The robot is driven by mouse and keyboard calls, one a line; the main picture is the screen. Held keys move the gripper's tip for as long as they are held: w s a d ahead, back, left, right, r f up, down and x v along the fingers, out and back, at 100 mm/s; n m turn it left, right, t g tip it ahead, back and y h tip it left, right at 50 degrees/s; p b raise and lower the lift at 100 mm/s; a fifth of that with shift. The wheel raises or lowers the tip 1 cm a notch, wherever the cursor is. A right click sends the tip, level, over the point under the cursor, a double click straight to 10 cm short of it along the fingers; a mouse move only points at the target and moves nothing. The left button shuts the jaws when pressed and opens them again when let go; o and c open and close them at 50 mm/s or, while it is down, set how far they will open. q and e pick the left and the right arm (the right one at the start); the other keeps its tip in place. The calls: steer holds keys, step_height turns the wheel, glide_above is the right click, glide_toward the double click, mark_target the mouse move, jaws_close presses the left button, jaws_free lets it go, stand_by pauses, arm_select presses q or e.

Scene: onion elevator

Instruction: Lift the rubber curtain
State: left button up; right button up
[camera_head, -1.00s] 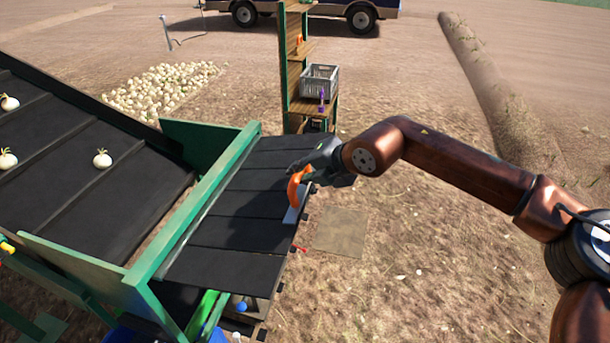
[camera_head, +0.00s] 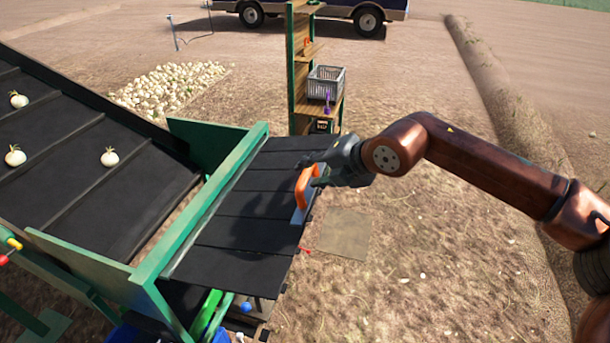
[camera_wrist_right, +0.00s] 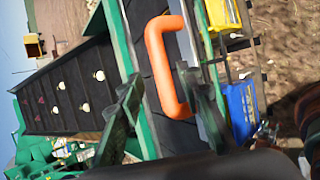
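The rubber curtain (camera_head: 238,232) is a black slatted sheet sloping down from the green frame of the elevator. An orange handle (camera_head: 302,188) on a pale plate sits at its right edge. The handle also shows large in the right wrist view (camera_wrist_right: 156,62). My right gripper (camera_head: 318,172) is at the right side of the handle. In the wrist view its two dark fingers stand apart, one on each side of the handle's lower part. Contact with the handle cannot be told. My left gripper is not in view.
The belt (camera_head: 75,180) carries several onions on the left, beside the green frame (camera_head: 205,215). Behind stand a wooden shelf (camera_head: 302,80) with a grey crate (camera_head: 326,82), and an onion heap (camera_head: 168,85). A flat plate (camera_head: 343,234) lies on open ground at right.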

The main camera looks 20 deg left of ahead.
steer(key=v, duration=0.8)
steer(key=shift+d, duration=0.4)
steer(key=shift+s+a, duration=0.1)
steer(key=shift+a, duration=0.05)
